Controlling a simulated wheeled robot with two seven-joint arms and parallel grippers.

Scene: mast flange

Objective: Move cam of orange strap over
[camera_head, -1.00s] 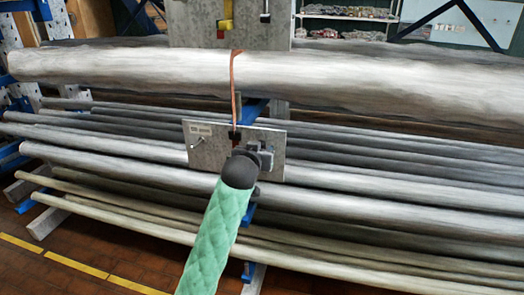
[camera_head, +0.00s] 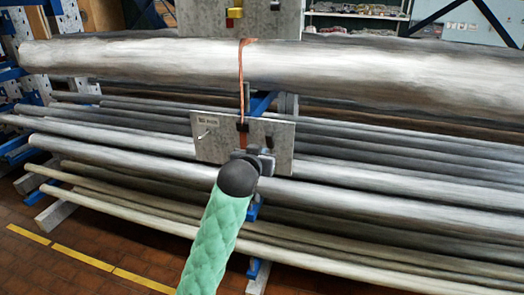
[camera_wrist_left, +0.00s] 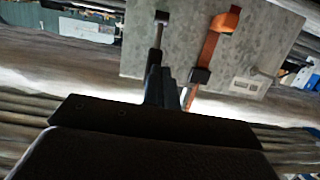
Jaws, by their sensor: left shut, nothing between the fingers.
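The orange strap (camera_head: 241,80) hangs over the large upper pole and runs down to a grey metal plate (camera_head: 215,150). It passes a black guide (camera_head: 243,126) there. In the left wrist view, which looks upside down, the strap (camera_wrist_left: 208,50) passes the black guide (camera_wrist_left: 199,77) and meets an orange cam (camera_wrist_left: 229,18) on the plate (camera_wrist_left: 190,45). In the head view my gripper mostly hides that cam. My left gripper (camera_head: 266,163) is shut and empty in front of the plate's lower part; contact cannot be told. It also shows in the left wrist view (camera_wrist_left: 163,85).
A second plate (camera_head: 255,22) above carries a yellow-and-red fitting (camera_head: 234,10). A metal pin (camera_head: 206,134) sticks out of the lower plate's left side. Long grey poles (camera_head: 400,185) lie stacked behind on blue supports (camera_head: 254,270). Floor shows at the lower left.

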